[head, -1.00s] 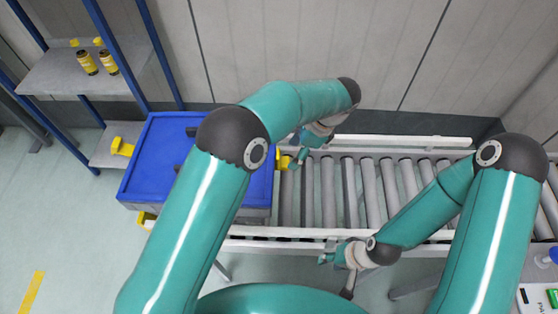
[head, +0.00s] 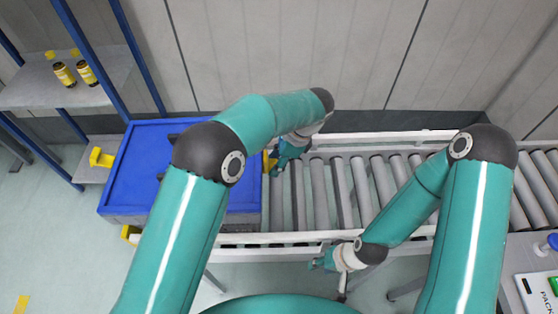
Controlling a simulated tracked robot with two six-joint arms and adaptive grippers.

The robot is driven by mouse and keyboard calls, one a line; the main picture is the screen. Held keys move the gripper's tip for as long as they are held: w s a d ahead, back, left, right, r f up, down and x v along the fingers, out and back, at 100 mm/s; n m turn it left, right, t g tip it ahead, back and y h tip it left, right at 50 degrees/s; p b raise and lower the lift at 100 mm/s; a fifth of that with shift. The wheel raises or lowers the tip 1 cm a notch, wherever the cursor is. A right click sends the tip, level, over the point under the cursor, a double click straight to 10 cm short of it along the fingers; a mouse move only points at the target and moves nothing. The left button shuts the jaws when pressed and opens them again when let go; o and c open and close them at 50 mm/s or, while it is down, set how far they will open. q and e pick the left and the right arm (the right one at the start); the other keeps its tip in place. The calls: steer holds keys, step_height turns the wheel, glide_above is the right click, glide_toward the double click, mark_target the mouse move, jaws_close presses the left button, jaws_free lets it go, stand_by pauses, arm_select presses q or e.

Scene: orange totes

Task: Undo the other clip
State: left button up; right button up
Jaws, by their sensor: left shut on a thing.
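A grey tote with a blue lid (head: 135,170) stands at the left end of the roller conveyor. A yellow clip (head: 270,161) shows at its right side. My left gripper (head: 276,162) is shut on this clip, partly hidden by its own wrist. My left arm hides the middle of the lid. My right gripper (head: 314,264) hangs by the conveyor's near rail, away from the tote; its fingers are too small to read.
The roller conveyor (head: 340,190) is clear right of the tote. A blue-post shelf (head: 100,95) at the left holds two dark cans with yellow labels (head: 75,74). A grey table (head: 525,262) with a white panel stands at the lower right. A wall closes the back.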

arm_select(q)
steer(key=shift+d, duration=0.35)
steer(key=shift+c, duration=0.4)
steer(key=shift+a, duration=0.3)
steer(key=shift+h, duration=0.3)
steer(key=shift+d+r+h+b, duration=0.1)
steer(key=shift+r+h+b, duration=0.25)
steer(key=shift+h+b, duration=0.55)
steer(key=shift+d+r+h+b, duration=0.1)
steer(key=shift+r+h+b, duration=0.35)
steer(key=shift+h, duration=0.8)
steer(key=shift+d+r+h+b, duration=0.1)
steer(key=shift+r+h+b, duration=0.1)
steer(key=shift+h+b, duration=0.75)
